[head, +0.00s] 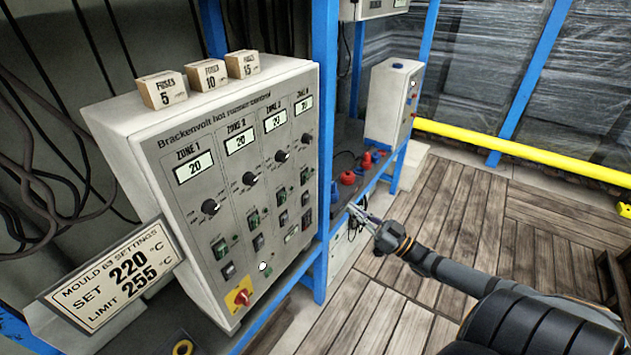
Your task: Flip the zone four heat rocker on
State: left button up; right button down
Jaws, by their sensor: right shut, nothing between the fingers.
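The grey hot runner control cabinet (150,125) stands at the left with four zone columns. The zone four column is at its right edge, with a lit display (303,103), a black knob (306,139) and an upper rocker switch (304,176) and a lower one (305,198) below. The rocker labels are too small to read, and I cannot tell either rocker's position. My right gripper (353,209) is shut and empty, to the right of the panel and apart from it, near the blue frame. My left gripper is not in view.
Three small fuse boxes (210,75) sit on the cabinet top. A mould settings sign (113,275) stands at lower left. A blue post (325,150) rises beside the panel's right edge. Red and blue connectors (347,178) lie on a shelf behind it. Wooden floor (480,215) is open at right.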

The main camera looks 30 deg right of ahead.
send_near(302, 172)
jog(key=x, duration=0.5)
jog(key=shift+w+b, duration=0.1)
jog(key=shift+b, duration=0.3)
jog(key=shift+w+a+r, duration=0.15)
jog(key=shift+w+r, duration=0.05)
dwell(0.3)
